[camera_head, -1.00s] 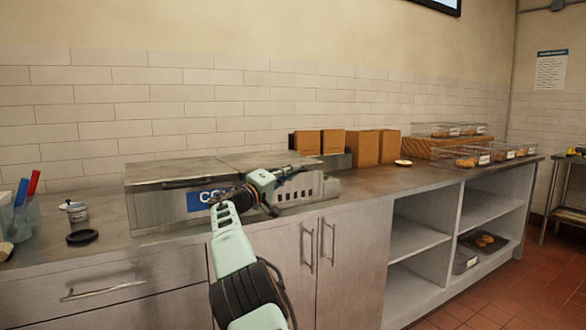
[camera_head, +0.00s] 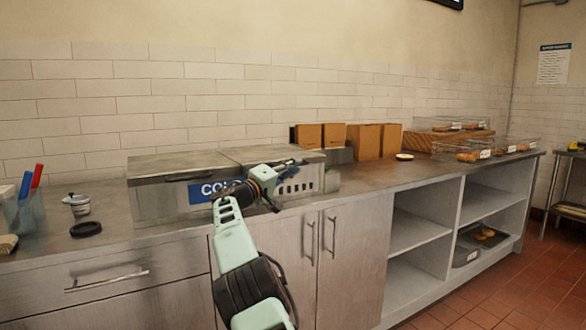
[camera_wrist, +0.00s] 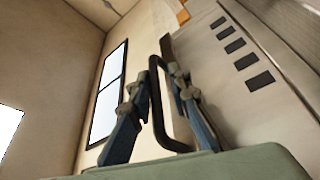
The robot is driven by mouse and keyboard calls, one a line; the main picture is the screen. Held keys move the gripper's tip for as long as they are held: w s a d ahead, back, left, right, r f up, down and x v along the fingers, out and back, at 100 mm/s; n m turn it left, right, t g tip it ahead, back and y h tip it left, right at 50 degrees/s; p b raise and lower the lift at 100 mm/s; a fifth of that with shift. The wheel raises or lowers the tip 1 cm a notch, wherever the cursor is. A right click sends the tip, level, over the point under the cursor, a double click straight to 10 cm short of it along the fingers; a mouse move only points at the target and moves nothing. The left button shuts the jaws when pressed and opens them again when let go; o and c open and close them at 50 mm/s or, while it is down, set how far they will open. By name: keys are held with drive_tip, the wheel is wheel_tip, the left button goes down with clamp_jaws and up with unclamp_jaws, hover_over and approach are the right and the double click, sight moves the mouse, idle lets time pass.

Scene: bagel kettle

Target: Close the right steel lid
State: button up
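A steel counter unit has a left lid (camera_head: 180,166) and a right lid (camera_head: 275,152). Both look flat and level with each other in the head view. My gripper (camera_head: 298,163) is at the front edge of the right lid, and the arm hides part of the unit's front and blue label (camera_head: 208,190). In the wrist view, a dark bar handle (camera_wrist: 158,110) stands between the two fingers of my gripper (camera_wrist: 155,82). The fingers are apart, with gaps visible beside the handle. The slotted steel front (camera_wrist: 235,60) is at the right.
Brown boxes (camera_head: 365,145) stand behind and right of the unit. Clear pastry cases (camera_head: 470,150) are farther right. A dark ring (camera_head: 86,229), a small container (camera_head: 78,205) and a marker cup (camera_head: 28,212) are at left. The countertop (camera_head: 390,176) right of the unit is mostly clear.

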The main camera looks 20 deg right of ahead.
drive_tip(key=shift+a, duration=0.15)
drive_tip(key=shift+s+a+f, duration=0.1)
drive_tip(key=shift+s+a, duration=0.15)
drive_tip(key=shift+a, duration=0.35)
drive_tip(key=v, duration=1)
drive_tip(key=shift+s, duration=0.3)
